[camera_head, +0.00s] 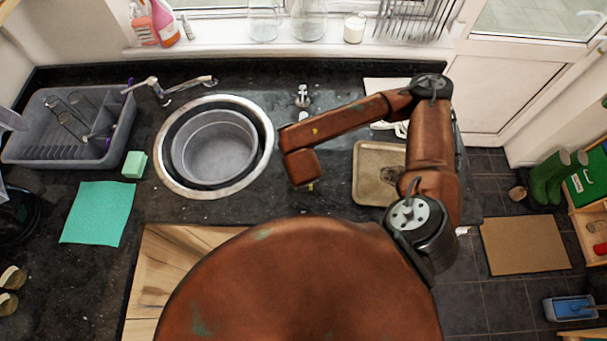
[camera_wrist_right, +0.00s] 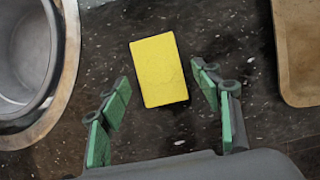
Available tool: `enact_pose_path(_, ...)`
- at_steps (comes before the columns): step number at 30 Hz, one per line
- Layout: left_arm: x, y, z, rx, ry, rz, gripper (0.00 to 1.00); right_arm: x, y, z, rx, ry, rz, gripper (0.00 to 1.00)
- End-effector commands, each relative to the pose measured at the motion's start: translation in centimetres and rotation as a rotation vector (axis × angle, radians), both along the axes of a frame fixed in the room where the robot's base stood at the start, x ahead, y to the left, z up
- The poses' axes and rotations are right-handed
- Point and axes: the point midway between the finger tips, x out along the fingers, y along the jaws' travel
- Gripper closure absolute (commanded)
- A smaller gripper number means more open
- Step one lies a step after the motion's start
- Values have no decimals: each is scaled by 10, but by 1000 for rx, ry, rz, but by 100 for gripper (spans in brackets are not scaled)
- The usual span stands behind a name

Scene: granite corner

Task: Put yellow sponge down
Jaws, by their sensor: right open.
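The yellow sponge (camera_wrist_right: 159,70) shows whole in the right wrist view, flat against the dark speckled worktop between the round sink and a tan tray. My right gripper (camera_wrist_right: 162,86) is open. Its green-padded fingers stand to either side of the sponge's near part, with a gap on both sides and none touching it. In the head view my right arm covers nearly all of the sponge and the gripper. My left gripper is in neither view.
The round sink (camera_head: 267,131) with a grey basin (camera_head: 214,146) lies left of my right arm. The tan tray (camera_head: 368,182) lies to its right. A green sponge (camera_head: 134,164), a teal cloth (camera_head: 98,213) and a grey dish rack (camera_head: 28,128) are farther left.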

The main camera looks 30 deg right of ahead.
Motion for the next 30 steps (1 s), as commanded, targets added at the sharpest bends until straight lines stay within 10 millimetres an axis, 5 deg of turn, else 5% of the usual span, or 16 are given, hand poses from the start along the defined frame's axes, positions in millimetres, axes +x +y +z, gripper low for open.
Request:
enact_pose_path(12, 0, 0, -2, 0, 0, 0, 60, -25, 17, 74, 2, -2, 1, 41)
enact_pose_path(30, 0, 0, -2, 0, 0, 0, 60, -30, 18, 85, 0, 0, 0, 41)
